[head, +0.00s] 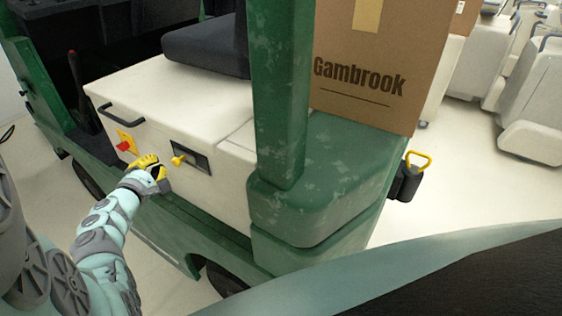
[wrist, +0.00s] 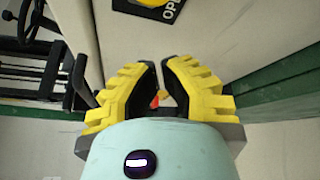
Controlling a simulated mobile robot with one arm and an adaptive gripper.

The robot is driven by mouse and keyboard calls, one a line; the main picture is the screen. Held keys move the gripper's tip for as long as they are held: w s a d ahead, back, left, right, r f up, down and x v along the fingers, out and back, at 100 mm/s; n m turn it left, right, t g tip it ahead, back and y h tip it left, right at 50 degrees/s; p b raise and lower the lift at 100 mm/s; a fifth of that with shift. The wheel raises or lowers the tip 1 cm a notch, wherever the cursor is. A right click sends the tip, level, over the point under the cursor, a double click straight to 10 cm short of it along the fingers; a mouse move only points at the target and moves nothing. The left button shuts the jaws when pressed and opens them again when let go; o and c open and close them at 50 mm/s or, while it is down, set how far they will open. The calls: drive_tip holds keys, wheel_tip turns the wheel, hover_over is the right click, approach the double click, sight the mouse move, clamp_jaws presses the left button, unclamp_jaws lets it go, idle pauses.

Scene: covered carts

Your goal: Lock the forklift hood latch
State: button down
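The forklift's white hood (head: 175,100) fills the middle left of the head view. On its side are a yellow plate with a red lever (head: 124,146) and, to its right, a dark recessed latch plate (head: 190,157) with a yellow knob (head: 179,160). My gripper (head: 160,168) has yellow fingers. It is close to the hood side, between and slightly below these two fittings. In the wrist view my gripper (wrist: 162,72) has its fingers apart. A small red-orange piece (wrist: 155,102) shows in the gap; I cannot tell whether it is touched.
A partly cut-off label reading "OP" (wrist: 168,10) is at the top of the wrist view. A black handle (head: 122,116) is on the hood. A green post (head: 277,95) and a cardboard box (head: 365,75) stand to the right. Light floor lies beyond.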

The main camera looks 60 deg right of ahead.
drive_tip(key=shift+s+d+r+p, duration=0.15)
drive_tip(key=shift+s+r+p, duration=0.2)
drive_tip(key=shift+s, duration=0.25)
drive_tip(key=shift+s+d+r+p, duration=0.2)
drive_tip(key=shift+s+r+p, duration=0.05)
drive_tip(key=shift+s+p, duration=0.3)
drive_tip(key=shift+s+d+r+p, duration=0.15)
drive_tip(key=shift+s+r+p, duration=0.2)
drive_tip(key=shift+s, duration=0.3)
drive_tip(key=s+p, duration=0.1)
drive_tip(key=s, duration=0.3)
drive_tip(key=v, duration=1.2)
